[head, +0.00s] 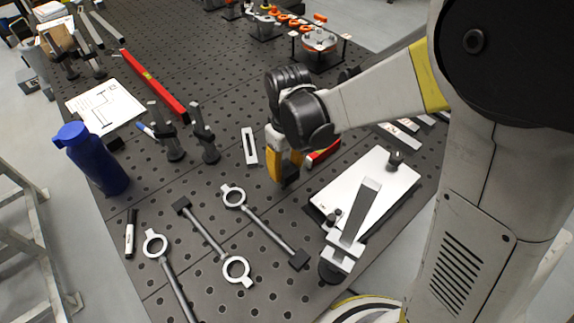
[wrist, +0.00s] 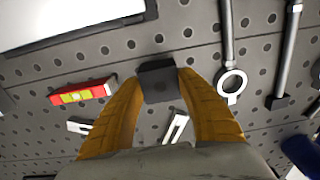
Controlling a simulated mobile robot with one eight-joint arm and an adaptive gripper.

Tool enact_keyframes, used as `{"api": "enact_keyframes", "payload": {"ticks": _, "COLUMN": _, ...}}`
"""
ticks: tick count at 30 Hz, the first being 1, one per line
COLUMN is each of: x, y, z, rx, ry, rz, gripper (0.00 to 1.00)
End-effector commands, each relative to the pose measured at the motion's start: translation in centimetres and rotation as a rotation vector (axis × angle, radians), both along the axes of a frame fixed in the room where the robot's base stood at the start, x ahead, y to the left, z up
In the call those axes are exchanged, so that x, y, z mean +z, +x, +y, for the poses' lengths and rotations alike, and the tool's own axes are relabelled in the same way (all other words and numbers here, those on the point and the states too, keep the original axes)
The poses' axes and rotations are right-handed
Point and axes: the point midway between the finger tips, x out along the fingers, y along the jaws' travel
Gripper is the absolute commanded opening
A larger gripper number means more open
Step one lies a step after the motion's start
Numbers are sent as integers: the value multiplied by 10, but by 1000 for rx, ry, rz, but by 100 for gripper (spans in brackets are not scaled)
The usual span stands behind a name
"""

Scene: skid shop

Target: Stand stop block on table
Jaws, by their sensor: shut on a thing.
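The stop block (wrist: 160,84) appears as a small dark grey block between my fingertips in the wrist view. In the head view, a dark bit of it (head: 290,174) shows at the lower end of my yellow fingers. My gripper (head: 283,168) points down over the perforated dark table (head: 228,268) and is shut on the block. In the wrist view, the gripper (wrist: 161,76) has one finger on each side of the block. I cannot tell whether the block's underside touches the table.
A red level (head: 322,152) lies close to the gripper, with a white plate (head: 385,185) to its right. A slotted bar (head: 249,146) lies to its left. Ring-ended rods (head: 265,228) lie in front. A blue bottle (head: 95,160) and upright clamps (head: 204,135) stand left.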

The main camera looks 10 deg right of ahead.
Motion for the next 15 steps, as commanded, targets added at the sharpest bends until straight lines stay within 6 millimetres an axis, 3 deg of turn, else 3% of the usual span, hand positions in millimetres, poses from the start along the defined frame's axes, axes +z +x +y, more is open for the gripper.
{"api": "enact_keyframes", "payload": {"ticks": 2, "x": -12, "y": 0, "z": 0, "rx": 0, "ry": 0, "rz": 0, "gripper": 14}}
{"api": "enact_keyframes", "payload": {"ticks": 15, "x": -13, "y": 0, "z": 0, "rx": 0, "ry": 0, "rz": 0, "gripper": 14}}
